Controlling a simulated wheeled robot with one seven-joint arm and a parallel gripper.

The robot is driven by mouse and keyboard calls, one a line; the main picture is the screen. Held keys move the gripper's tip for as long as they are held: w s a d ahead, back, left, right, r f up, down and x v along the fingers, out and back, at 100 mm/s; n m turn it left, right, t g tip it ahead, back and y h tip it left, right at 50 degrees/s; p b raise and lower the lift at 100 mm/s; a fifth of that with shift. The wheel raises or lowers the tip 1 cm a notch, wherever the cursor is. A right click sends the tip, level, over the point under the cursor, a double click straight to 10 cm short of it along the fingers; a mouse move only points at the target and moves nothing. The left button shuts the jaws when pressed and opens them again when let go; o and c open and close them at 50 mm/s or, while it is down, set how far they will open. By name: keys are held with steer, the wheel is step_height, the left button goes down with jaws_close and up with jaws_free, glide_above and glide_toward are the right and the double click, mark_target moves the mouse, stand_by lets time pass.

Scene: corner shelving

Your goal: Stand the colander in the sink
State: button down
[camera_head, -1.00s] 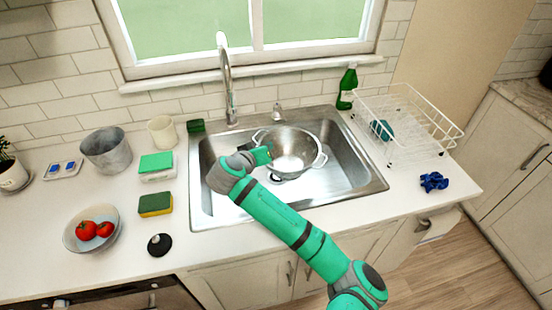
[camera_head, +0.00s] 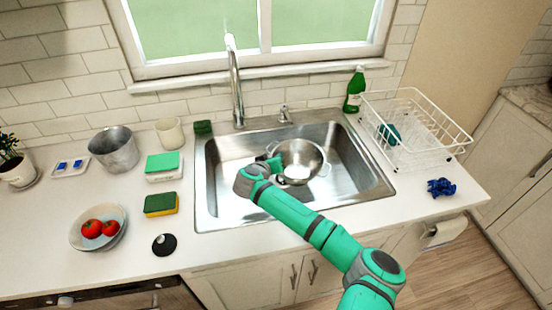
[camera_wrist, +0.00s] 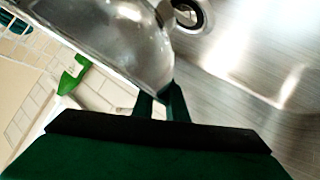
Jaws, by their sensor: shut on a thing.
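The colander (camera_head: 304,156) is a shiny metal bowl with side handles. In the head view it is inside the sink basin, below the rim level, tilted somewhat. My gripper (camera_head: 273,163) is shut on its left edge. In the wrist view the fingers (camera_wrist: 163,105) pinch the rim of the colander (camera_wrist: 115,40). The steel sink (camera_head: 225,205) shows its bare floor, and the dark drain ring (camera_wrist: 190,14) appears beside the colander in the wrist view. Whether the colander touches the sink floor I cannot tell. Part of its left side is hidden by my gripper.
A tall faucet (camera_head: 236,85) stands behind the sink. A white dish rack (camera_head: 420,125) and a green bottle (camera_head: 354,90) are at the right. Sponges (camera_head: 161,204), a metal pot (camera_head: 113,150) and a bowl of tomatoes (camera_head: 98,244) are on the left counter.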

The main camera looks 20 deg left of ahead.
steer(key=shift+d+r, duration=0.1)
steer(key=shift+d, duration=0.1)
steer(key=shift+s+a+f, duration=0.3)
steer(key=shift+a+f, duration=0.05)
steer(key=shift+a, duration=0.15)
steer(key=shift+d+f, duration=0.2)
steer(key=shift+f, duration=0.05)
steer(key=shift+w, duration=0.1)
steer(key=c, duration=1.7)
jaws_free()
steer(key=shift+c, duration=0.2)
